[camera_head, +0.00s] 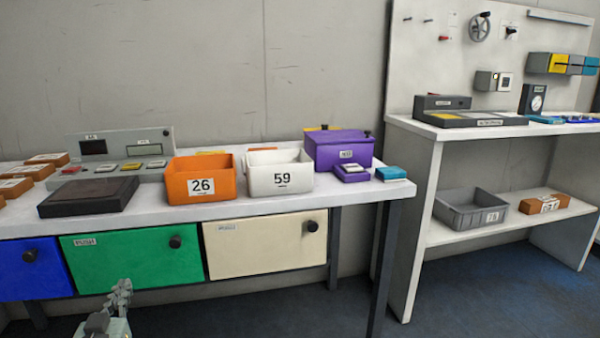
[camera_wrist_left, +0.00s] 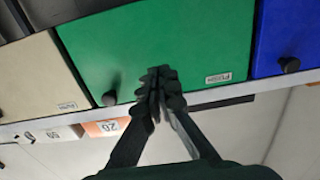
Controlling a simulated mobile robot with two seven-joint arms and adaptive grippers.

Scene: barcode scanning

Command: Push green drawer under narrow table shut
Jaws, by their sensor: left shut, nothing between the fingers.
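The green drawer (camera_head: 132,258) hangs under the narrow table (camera_head: 228,213), between a blue and a cream drawer. Its front has a dark round knob at the upper right and a small label at the upper left. I cannot clearly tell how far it stands out. My left gripper (camera_head: 122,287) is in front of its lower part, fingers shut and empty. In the left wrist view, which is upside down, the closed fingertips (camera_wrist_left: 160,76) are over the green front (camera_wrist_left: 165,35); contact is unclear. My right gripper is not in view.
The blue drawer (camera_head: 30,285) and cream drawer (camera_head: 262,252) flank the green one. On the table are an orange bin (camera_head: 200,166), a white bin (camera_head: 279,170), a purple box (camera_head: 338,140) and a dark pad (camera_head: 88,198). A shelf unit (camera_head: 418,185) stands right; the floor between is clear.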

